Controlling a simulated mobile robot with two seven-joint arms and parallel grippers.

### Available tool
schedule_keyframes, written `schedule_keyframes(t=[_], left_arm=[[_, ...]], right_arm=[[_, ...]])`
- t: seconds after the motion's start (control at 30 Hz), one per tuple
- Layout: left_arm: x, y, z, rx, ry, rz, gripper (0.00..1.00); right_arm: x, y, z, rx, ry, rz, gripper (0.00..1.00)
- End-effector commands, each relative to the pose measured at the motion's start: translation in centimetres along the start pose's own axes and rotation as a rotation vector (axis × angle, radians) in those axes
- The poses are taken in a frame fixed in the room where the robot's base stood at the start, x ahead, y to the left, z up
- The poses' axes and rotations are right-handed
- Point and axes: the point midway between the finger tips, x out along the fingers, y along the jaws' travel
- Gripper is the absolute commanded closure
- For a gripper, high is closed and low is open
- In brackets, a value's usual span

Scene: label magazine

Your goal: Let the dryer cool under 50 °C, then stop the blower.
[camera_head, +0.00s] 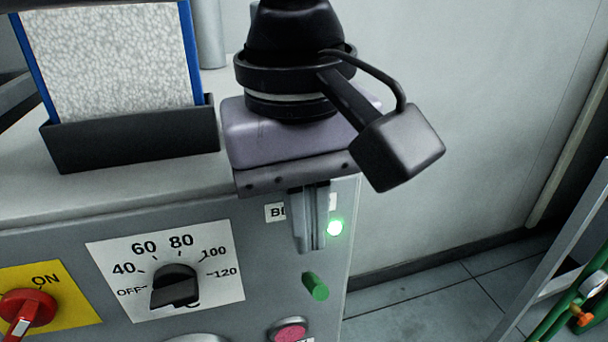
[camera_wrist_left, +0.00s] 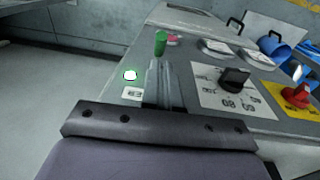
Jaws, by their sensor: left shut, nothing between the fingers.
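My left gripper (camera_head: 309,246) is shut and empty, pointing down in front of the dryer's grey panel (camera_head: 230,290). Its fingers also show in the left wrist view (camera_wrist_left: 157,68). They hide part of a label beginning with "B". A green lamp (camera_head: 335,228) beside that label is lit. A green button (camera_head: 315,287) sticks out just below the fingertips; I cannot tell whether they touch it. A pink-red button (camera_head: 290,332) is lower down. A black knob (camera_head: 175,287) sits on a scale from OFF to 120; its exact setting is unclear. No temperature readout is legible.
A red switch (camera_head: 28,309) on a yellow plate marked ON is at the left. A black holder (camera_head: 135,138) with a pale textured panel stands on the cabinet top. Round white dials (camera_wrist_left: 215,47) show in the wrist view. Free floor (camera_head: 420,300) lies to the right.

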Motion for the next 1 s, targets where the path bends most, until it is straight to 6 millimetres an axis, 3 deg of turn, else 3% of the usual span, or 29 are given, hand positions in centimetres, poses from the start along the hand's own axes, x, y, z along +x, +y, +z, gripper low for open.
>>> schedule_keyframes(t=[0.1,0.3,1.0], left_arm=[[1.8,0.0,0.0,0.002,0.000,-0.002,1.00],[3.3,0.0,0.0,0.002,0.000,0.000,1.00],[3.6,0.1,0.1,0.005,0.055,0.001,1.00]], right_arm=[[-0.1,0.0,-0.1,0.000,0.000,0.000,0.57],[-0.1,0.0,-0.2,0.000,0.000,0.000,0.57],[0.4,0.0,0.6,0.000,0.000,0.000,0.57]])
